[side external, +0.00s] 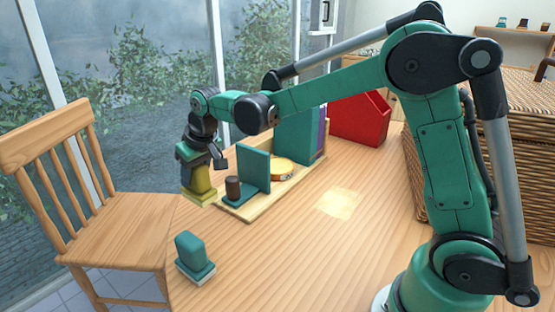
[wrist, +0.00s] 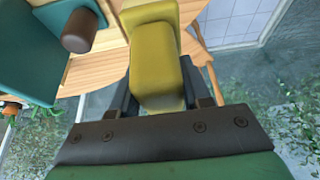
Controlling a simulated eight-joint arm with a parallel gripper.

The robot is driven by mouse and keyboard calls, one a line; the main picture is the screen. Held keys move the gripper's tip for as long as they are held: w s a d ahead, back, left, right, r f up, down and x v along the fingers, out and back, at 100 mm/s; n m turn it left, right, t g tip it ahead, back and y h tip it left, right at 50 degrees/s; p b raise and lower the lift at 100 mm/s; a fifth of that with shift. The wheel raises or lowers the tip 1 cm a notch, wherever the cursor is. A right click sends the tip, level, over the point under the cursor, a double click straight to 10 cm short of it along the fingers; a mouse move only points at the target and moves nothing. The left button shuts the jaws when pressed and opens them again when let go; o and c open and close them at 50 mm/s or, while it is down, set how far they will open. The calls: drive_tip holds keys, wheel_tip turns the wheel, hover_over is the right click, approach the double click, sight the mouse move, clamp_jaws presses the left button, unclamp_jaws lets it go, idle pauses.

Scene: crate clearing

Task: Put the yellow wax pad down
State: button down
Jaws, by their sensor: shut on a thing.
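The yellow wax pad (side external: 198,184) is a blocky yellow piece with a paler base. My gripper (side external: 196,168) is shut on its upper part and holds it upright, just left of the near end of the wooden organiser. I cannot tell whether its base touches the table. In the wrist view the yellow wax pad (wrist: 154,50) lies between the dark fingers of my gripper (wrist: 158,88), which partly hide its sides. A similar teal pad (side external: 195,252) with a pale base stands apart on the table's front left part.
A red holder (side external: 360,118) stands behind. A chair (side external: 115,232) adjoins the table's left edge. The table's middle front (side external: 290,260) is clear.

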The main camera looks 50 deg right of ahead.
wheel_tip(320, 180, down, 8)
drive_tip(key=shift+r, duration=0.1)
idle(0.4)
drive_tip(key=shift+c, duration=2.1)
unclamp_jaws()
